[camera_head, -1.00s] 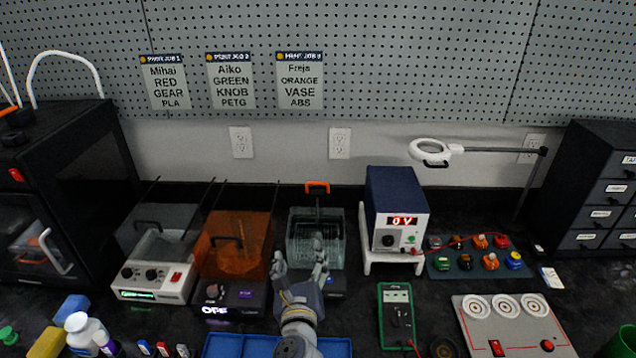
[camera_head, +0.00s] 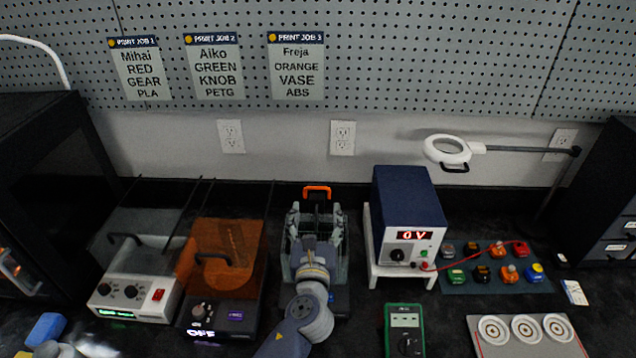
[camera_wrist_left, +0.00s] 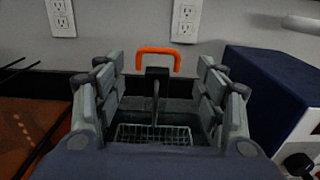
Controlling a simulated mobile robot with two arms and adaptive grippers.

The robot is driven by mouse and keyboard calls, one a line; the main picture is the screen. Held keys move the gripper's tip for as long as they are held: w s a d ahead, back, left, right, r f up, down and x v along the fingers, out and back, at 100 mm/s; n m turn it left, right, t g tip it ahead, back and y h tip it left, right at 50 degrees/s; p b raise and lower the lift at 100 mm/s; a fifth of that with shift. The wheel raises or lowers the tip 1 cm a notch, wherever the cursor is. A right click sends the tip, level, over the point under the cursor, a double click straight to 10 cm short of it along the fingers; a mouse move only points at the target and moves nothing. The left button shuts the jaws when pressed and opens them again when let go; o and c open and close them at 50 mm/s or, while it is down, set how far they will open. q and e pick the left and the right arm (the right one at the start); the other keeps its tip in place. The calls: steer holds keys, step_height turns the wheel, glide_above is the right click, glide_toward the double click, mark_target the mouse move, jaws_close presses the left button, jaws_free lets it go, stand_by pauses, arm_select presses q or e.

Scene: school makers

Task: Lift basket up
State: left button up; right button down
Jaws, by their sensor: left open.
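The basket is a wire mesh basket (camera_wrist_left: 150,135) inside a grey tank, seen between my left fingers in the left wrist view. Its orange handle (camera_head: 317,190) stands upright above the tank on a dark stem; it also shows in the left wrist view (camera_wrist_left: 155,54). My left gripper (camera_head: 315,215) is open over the tank (camera_head: 341,255), its fingers spread on either side of the stem. The handle appears beyond the fingertips, and I see no contact with it. In the head view my arm hides most of the basket.
An orange-lidded machine (camera_head: 232,255) stands close on the left, with a white machine (camera_head: 135,285) beyond it. A blue power supply (camera_head: 402,200) on a white stand is close on the right. A green multimeter (camera_head: 403,325) lies in front of it. The wall (camera_head: 285,140) is behind.

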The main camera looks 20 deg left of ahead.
mark_target(318, 188)
arm_select(q)
steer(key=x, duration=0.4)
steer(key=shift+r+p, duration=0.3)
steer(key=x, duration=0.4)
steer(key=shift+f, duration=0.3)
steer(key=shift+x, duration=0.85)
arm_select(e)
steer(key=shift+s+d+r, duration=0.4)
steer(key=shift+s+r, duration=0.05)
steer(key=shift+r, duration=0.1)
steer(key=shift+s, duration=0.1)
